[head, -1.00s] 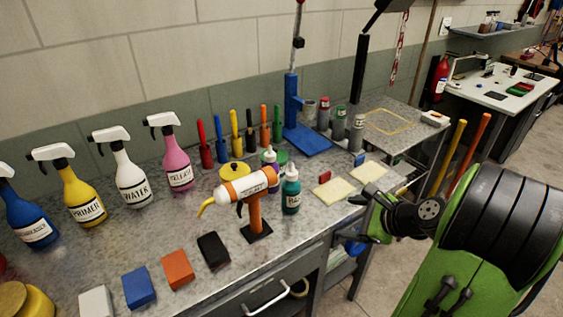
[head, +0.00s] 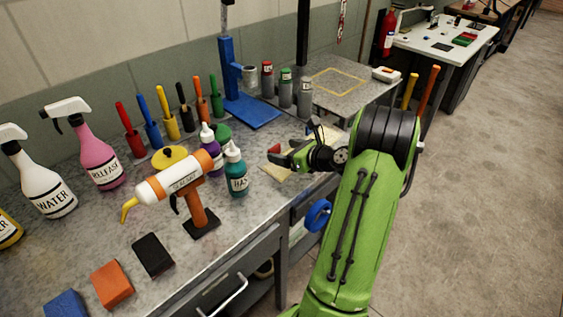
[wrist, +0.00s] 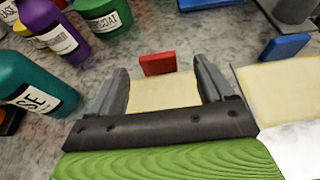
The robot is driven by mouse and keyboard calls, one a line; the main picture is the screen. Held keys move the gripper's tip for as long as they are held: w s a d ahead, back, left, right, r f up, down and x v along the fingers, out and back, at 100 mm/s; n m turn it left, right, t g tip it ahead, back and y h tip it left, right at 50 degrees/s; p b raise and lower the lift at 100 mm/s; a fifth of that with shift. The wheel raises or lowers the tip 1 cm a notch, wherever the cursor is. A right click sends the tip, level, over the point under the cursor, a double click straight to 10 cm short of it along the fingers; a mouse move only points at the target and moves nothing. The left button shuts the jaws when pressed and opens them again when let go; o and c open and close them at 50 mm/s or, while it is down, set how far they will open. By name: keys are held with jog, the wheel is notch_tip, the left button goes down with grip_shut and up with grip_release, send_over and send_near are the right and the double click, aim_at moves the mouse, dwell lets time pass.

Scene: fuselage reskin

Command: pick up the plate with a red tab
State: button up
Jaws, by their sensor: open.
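The plate with a red tab is a cream square (wrist: 163,92) with an upright red block (wrist: 158,63) at its far edge in the wrist view. In the head view its red tab (head: 274,149) and part of the plate (head: 275,170) show beside my gripper. My gripper (wrist: 162,75) is open, with one finger on each side of the plate in the picture and the red tab beyond and between the fingertips. Nothing is held. The plate's near part is hidden behind the gripper body. I cannot tell how high the fingers are above it.
A second cream plate (wrist: 275,88) with a blue tab (wrist: 285,47) lies close on the right. A teal bottle (wrist: 30,90) and a purple bottle (wrist: 52,32) stand on the left. A blue stand (head: 250,110) is behind. Bench space around the red tab is clear.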

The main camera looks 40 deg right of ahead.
aim_at(276, 148)
jog(key=b+x, duration=0.1)
jog(key=x, duration=0.3)
jog(key=shift+w+a+f, duration=0.15)
jog(key=shift+w, duration=0.15)
jog(key=shift+s, duration=0.1)
jog(key=shift+c, duration=0.6)
jog(key=c, duration=0.9)
jog(key=shift+c, duration=0.6)
